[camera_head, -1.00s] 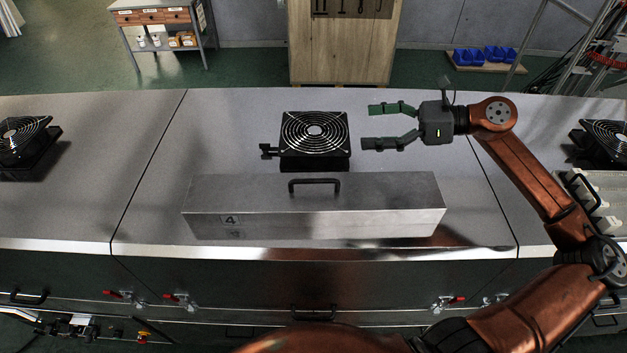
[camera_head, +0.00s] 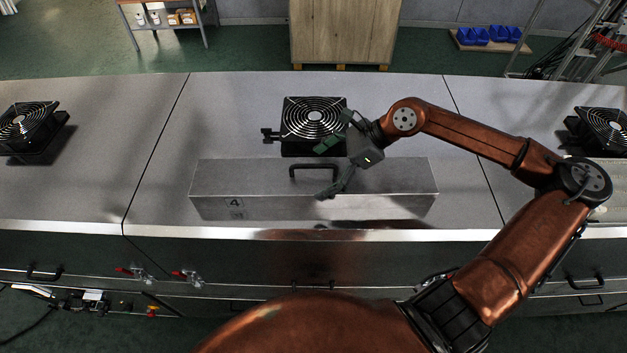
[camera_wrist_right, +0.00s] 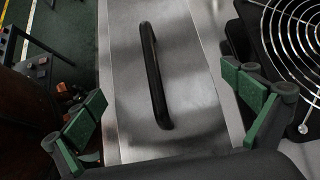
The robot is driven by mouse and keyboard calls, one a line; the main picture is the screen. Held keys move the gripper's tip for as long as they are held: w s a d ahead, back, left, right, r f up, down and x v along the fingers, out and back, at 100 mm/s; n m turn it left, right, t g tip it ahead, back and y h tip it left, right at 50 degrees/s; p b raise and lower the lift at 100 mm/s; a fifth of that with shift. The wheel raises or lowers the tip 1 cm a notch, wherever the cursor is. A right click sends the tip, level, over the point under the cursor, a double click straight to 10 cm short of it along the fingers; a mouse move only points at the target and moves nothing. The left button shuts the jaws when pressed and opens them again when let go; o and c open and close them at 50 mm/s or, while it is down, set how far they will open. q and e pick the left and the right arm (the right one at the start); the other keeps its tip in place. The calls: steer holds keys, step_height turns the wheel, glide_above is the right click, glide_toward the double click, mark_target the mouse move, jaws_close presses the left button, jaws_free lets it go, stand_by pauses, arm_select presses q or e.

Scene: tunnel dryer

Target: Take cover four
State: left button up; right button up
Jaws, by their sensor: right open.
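Cover four (camera_head: 400,178) is a long silver metal box with a "4" label at its left front. It sits on the grey dryer top, in front of a fan. Its black handle (camera_head: 314,168) arches up from its top. My right gripper (camera_head: 328,170) is open at the handle, its fingers spread to the far and near sides. In the right wrist view the handle (camera_wrist_right: 155,75) stands ahead between the two green fingertips (camera_wrist_right: 168,105), and nothing is held. I cannot tell the exact gap to the handle. My left gripper is not in view.
A black fan (camera_head: 300,118) stands just behind the cover, close to my right gripper's far finger. Other fans sit at the far left (camera_head: 28,125) and far right (camera_head: 605,128). The dryer top (camera_head: 110,160) left of the cover is clear.

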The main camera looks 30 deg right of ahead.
steer(key=shift+x, duration=0.95)
steer(key=shift+c, duration=0.3)
steer(key=c, duration=1.4)
steer(key=shift+r, duration=0.1)
steer(key=shift+c, duration=0.6)
